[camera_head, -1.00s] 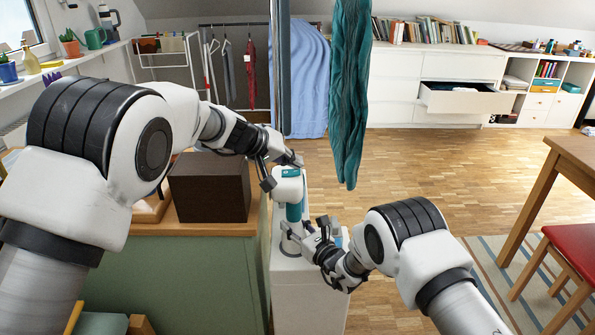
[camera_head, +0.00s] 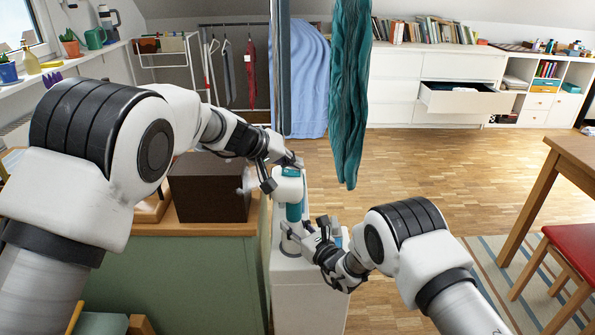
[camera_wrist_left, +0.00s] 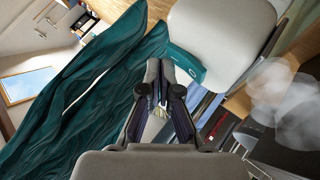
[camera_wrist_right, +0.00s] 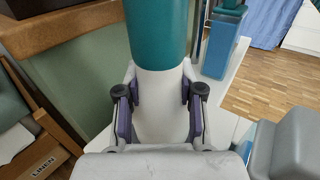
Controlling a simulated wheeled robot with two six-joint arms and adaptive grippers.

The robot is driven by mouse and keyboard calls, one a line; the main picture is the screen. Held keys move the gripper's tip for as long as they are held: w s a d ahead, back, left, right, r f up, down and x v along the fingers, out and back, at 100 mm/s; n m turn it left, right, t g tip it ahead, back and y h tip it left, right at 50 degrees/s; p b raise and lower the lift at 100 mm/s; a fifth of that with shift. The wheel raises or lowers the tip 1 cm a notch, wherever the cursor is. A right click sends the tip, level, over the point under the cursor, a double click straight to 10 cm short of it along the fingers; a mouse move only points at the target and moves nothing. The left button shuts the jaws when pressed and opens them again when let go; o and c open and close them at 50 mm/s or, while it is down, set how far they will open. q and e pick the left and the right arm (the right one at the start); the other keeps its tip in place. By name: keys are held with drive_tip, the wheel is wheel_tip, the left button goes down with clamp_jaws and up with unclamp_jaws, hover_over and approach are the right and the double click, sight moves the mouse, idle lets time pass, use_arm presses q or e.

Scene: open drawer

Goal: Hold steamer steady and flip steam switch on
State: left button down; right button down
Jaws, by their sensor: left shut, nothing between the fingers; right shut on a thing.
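The steamer has a white head (camera_head: 287,188) and a teal handle (camera_head: 294,212), and stands upright. My right gripper (camera_head: 319,233) is shut around its lower body; the right wrist view shows the white lower section (camera_wrist_right: 161,105) between the fingers, below the teal part. My left gripper (camera_head: 281,172) is shut and empty, at the top of the steamer. In the left wrist view its fingertips (camera_wrist_left: 162,80) are beside a teal piece (camera_wrist_left: 187,64) on the white head; contact is unclear. A white steam puff (camera_head: 244,180) hangs left of the head, also in the left wrist view (camera_wrist_left: 285,108).
The steamer is over a white stand (camera_head: 300,290). A dark brown box (camera_head: 209,187) sits on the green cabinet to the left. A teal cloth (camera_head: 349,90) hangs just behind the steamer. Open wooden floor (camera_head: 430,180) lies to the right.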

sight(291, 172)
use_arm(q)
drive_tip(key=shift+a+r, duration=0.1)
drive_tip(key=shift+r, duration=0.55)
drive_tip(key=shift+a+r, duration=0.15)
drive_tip(key=shift+r, duration=1.1)
drive_tip(key=shift+a+r, duration=0.15)
drive_tip(key=shift+r, duration=1.1)
use_arm(e)
drive_tip(key=c, duration=0.7)
unclamp_jaws()
drive_tip(key=shift+o, duration=0.2)
